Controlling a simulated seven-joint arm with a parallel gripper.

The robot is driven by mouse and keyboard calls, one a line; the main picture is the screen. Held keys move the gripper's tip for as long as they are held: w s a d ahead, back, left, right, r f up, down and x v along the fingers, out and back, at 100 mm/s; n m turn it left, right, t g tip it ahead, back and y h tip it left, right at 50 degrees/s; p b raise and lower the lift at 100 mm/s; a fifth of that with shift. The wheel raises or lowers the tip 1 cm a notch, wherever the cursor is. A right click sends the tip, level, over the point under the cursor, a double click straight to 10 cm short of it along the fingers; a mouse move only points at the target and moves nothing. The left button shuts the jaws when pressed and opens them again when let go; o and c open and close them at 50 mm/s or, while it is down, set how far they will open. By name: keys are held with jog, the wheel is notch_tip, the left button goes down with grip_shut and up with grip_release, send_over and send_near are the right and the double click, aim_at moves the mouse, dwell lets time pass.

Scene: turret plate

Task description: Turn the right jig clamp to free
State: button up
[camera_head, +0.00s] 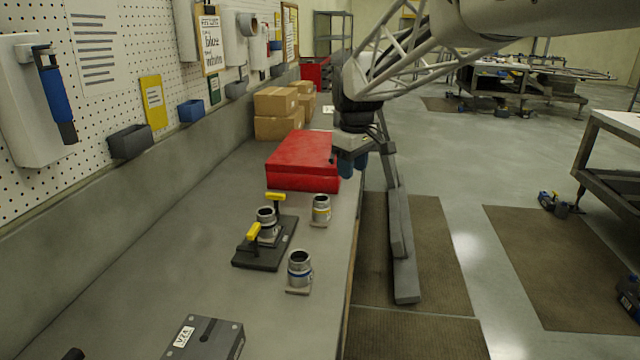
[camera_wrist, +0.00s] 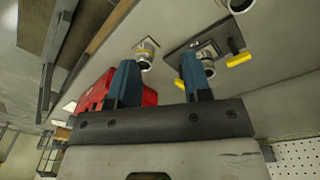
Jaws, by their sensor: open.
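A dark jig plate (camera_head: 281,250) lies on the bench with a silver threaded fitting (camera_head: 267,214) standing on it. Two yellow clamp handles sit at its ends: a far one (camera_head: 275,197), slightly to the right, and a near one (camera_head: 254,231), slightly to the left. I cannot tell which is the one named right. The wrist view shows one yellow handle (camera_wrist: 239,59) clearly and another (camera_wrist: 180,84) beside a finger. My gripper (camera_head: 351,167), with blue fingers, is open and empty above the bench's right edge, beyond and right of the jig. It also shows in the wrist view (camera_wrist: 158,60).
A yellow-banded fitting (camera_head: 321,209) stands right of the jig, a blue-banded one (camera_head: 299,268) nearer. A red box (camera_head: 302,161) lies behind, close to my gripper, with cardboard boxes (camera_head: 277,127) beyond. A grey block (camera_head: 205,338) lies at the front. The bench's left side is clear.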

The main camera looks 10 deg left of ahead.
jog(key=w+a+f+n, duration=0.35)
jog(key=w+a, duration=0.55)
jog(key=a, duration=0.3)
jog(key=n+g, duration=0.1)
jog(key=n, duration=0.2)
send_over(275, 194)
notch_tip(275, 194, down, 6)
jog(key=shift+w+r, duration=0.1)
jog(key=shift+r, duration=0.15)
jog(key=shift+f, duration=0.15)
jog(key=shift+f, duration=3.75)
jog(key=shift+c, duration=0.3)
grip_shut()
